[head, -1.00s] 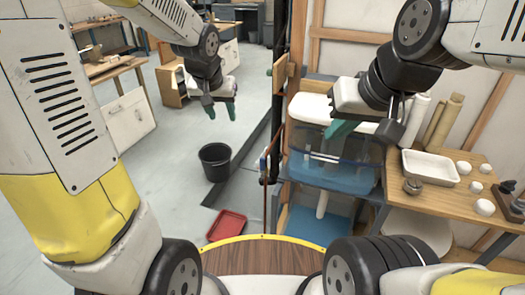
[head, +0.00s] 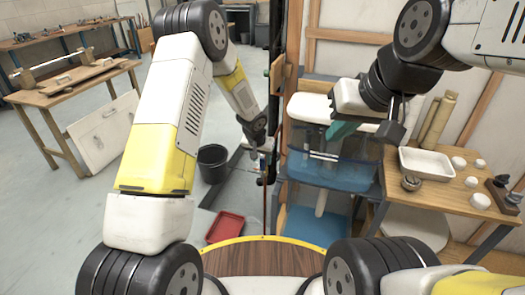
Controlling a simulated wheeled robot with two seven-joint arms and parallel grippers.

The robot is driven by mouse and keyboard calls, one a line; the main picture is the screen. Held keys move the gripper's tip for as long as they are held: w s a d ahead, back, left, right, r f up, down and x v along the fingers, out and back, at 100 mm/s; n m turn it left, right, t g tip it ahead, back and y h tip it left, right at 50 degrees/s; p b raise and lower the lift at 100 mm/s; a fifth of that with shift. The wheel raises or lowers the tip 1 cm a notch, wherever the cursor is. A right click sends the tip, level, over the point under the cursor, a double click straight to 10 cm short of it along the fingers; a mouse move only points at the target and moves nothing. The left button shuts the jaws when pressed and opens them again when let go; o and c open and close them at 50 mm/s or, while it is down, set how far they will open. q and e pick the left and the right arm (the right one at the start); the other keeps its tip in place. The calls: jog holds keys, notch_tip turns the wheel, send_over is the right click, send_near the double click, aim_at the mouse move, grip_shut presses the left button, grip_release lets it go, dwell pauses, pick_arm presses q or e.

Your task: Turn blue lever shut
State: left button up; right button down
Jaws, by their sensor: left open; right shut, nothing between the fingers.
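A copper pipe (head: 264,205) runs upright beside the dark post at the middle of the head view. The blue lever is small and largely hidden by my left gripper, so its angle cannot be told. My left gripper (head: 258,151) has its jaws open at the pipe, at the lever's height. Whether it touches the lever cannot be seen. My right gripper (head: 340,131) is shut and empty, with teal fingers, in front of the sink unit's blue basin (head: 335,172).
A black bucket (head: 212,163) and a red tray (head: 225,227) stand on the floor left of the pipe. A wooden side table at right holds a white tray (head: 425,163), white balls and a small metal part (head: 411,183). A workbench (head: 75,85) stands at far left.

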aim_at(263, 168)
pick_arm(q)
jog(key=shift+x, duration=1.85)
grip_shut()
